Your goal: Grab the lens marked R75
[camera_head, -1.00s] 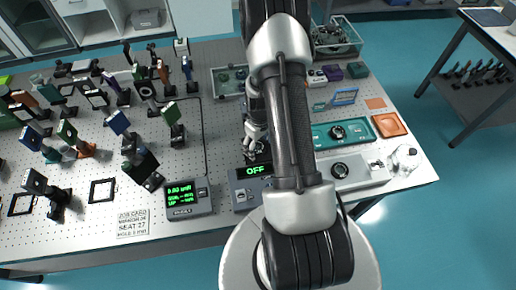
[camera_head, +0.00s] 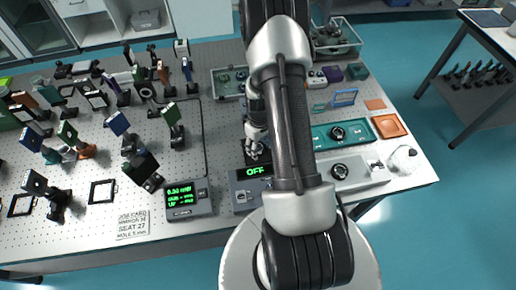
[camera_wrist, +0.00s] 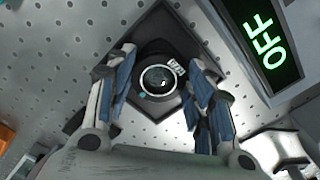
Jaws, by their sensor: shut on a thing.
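A round dark lens (camera_wrist: 158,80) with a pale ring and a small white label sits between my fingers in the wrist view. The label is too small to read, so I cannot confirm R75. Below or around it is a black square holder (camera_wrist: 180,33), seen as a diamond. My gripper (camera_wrist: 158,92) has its blue-padded fingers on both sides of the lens and is shut on it. In the head view my gripper (camera_head: 256,154) is low over the table, just behind the box showing OFF; the lens is not clear there. I cannot tell whether the lens is lifted.
The box with the green OFF display (camera_head: 254,171) is close beside my gripper. A meter (camera_head: 187,199) stands to its left. Several optics on posts crowd the left of the table (camera_head: 250,218). A teal tray (camera_head: 322,140) lies right of my arm.

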